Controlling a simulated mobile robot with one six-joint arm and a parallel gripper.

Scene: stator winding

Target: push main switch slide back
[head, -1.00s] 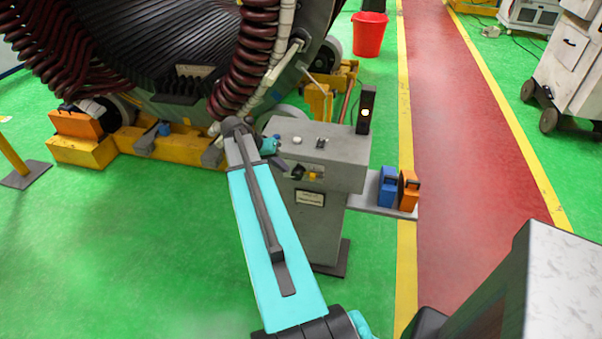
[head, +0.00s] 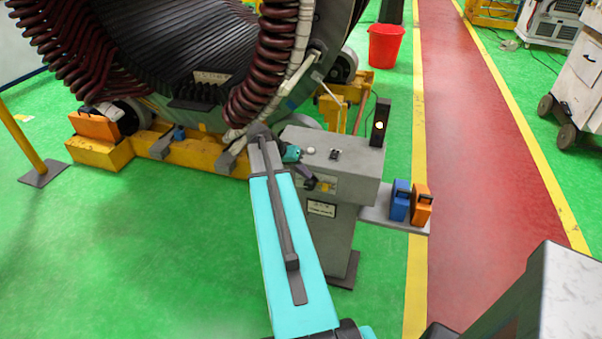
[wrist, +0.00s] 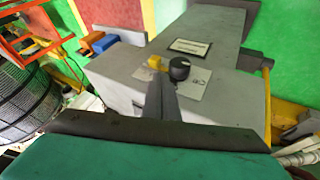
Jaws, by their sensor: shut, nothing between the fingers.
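The main switch panel is a pale plate on the side of a grey control box (head: 345,165). In the wrist view the plate (wrist: 196,88) carries a yellow slide piece (wrist: 155,63) and a round black knob (wrist: 180,68) beside it. In the head view the yellow piece (head: 326,187) shows small and its exact position cannot be told. My gripper (wrist: 160,80) is shut and empty, its dark fingers reaching over the plate close to the yellow piece and knob. Contact cannot be told.
A black post with a lit yellowish lamp (head: 379,125) stands on the box. A side shelf holds a blue padlock-like block (head: 400,200) and an orange one (head: 422,205). The large stator (head: 190,50) stands behind left. Green floor is open in front.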

